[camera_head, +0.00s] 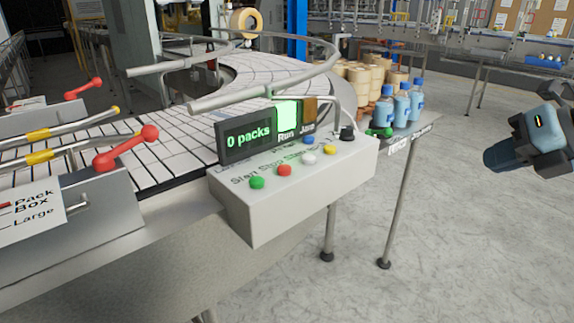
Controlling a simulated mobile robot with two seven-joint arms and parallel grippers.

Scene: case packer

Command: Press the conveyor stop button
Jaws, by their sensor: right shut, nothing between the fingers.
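The control box (300,205) is a pale box at the conveyor's edge, with a row of buttons on its sloped top. The red button (285,170) is second in the front row, between the green button (257,182) and the white button (308,159). The printed labels behind the row seem to read Start, Stop and Step. The display (248,137) reads "0 packs", and the Run lamp (287,116) is bright green. My right gripper (497,157) is shut and empty at the right edge, well apart from the box. My left gripper is not in view.
A yellow button (329,150), blue button (309,139) and black knob (347,133) share the box top. A curved guard rail (265,88) runs above the conveyor (150,150) behind it. Blue bottles (402,105) stand to the right. Open floor (460,240) lies right of the box.

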